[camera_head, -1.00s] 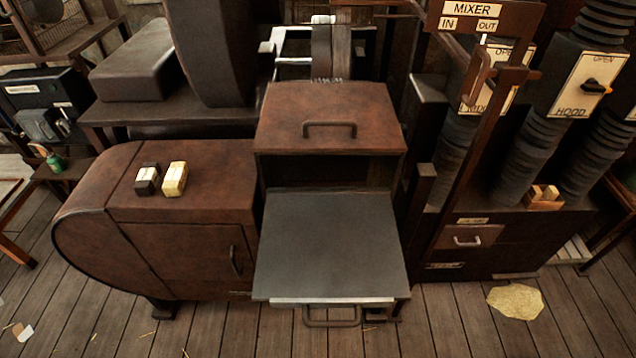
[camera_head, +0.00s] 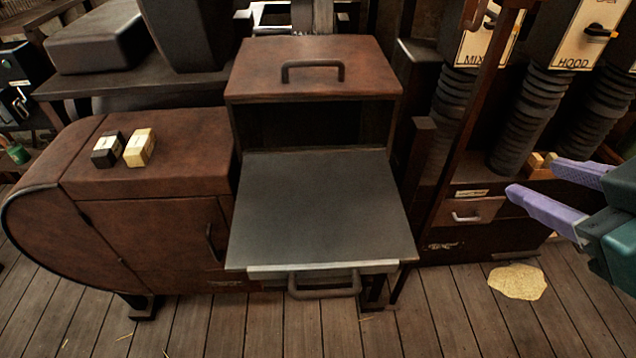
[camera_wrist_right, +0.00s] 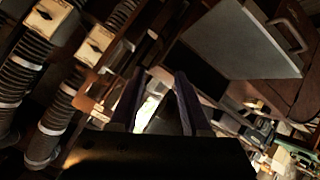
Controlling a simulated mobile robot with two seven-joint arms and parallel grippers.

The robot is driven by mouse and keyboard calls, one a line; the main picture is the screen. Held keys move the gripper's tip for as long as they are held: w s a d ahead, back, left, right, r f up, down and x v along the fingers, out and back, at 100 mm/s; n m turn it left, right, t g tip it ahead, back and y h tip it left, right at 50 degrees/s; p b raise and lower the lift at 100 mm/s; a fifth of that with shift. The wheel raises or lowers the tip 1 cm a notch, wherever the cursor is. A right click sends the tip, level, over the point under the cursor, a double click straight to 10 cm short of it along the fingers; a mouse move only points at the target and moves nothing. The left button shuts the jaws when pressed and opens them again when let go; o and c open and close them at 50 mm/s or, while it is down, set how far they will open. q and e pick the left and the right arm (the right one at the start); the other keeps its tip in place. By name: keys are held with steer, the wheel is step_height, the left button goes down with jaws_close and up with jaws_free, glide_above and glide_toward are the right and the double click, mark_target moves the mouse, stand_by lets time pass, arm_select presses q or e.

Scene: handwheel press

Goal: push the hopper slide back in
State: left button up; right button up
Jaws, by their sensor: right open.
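The hopper slide (camera_head: 320,208) is a flat dark-grey plate with a pale front edge. It sticks out toward me from the open front of a brown hopper box (camera_head: 312,68). A dark bar handle (camera_head: 325,292) sits at its front edge. My right gripper (camera_head: 533,178) is at the right side of the head view, its two purple fingers apart and empty. It is well to the right of the slide and does not touch it. In the right wrist view the slide (camera_wrist_right: 240,38) shows at upper right, beyond the open fingers (camera_wrist_right: 158,80). My left gripper is not in view.
A brown rounded cabinet (camera_head: 150,215) with a black and a cream block on top stands left of the slide. A drawer unit (camera_head: 470,213) and ribbed hoses (camera_head: 528,118) stand to the right. Plank floor (camera_head: 440,310) in front is clear, apart from a tan patch (camera_head: 518,281).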

steer(key=w+a+f+n+t+y+b, duration=0.1)
steer(key=w+f+n+t+y+b, duration=0.1)
steer(key=w+f+n+t+b, duration=0.5)
steer(key=n+g+y+b, duration=1.2)
steer(key=n+y+b, duration=0.7)
steer(key=b, duration=0.7)
glide_toward(324, 293)
steer(key=r+n+h, duration=0.1)
steer(key=n+h, duration=0.1)
steer(key=p+x, duration=0.1)
steer(key=x, duration=0.7)
steer(key=shift+s+a, duration=0.1)
steer(key=shift+a, duration=0.05)
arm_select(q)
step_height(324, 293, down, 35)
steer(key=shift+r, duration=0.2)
arm_select(e)
steer(key=shift+x, duration=0.75)
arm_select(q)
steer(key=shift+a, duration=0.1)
arm_select(e)
steer(key=c, duration=0.7)
jaws_close()
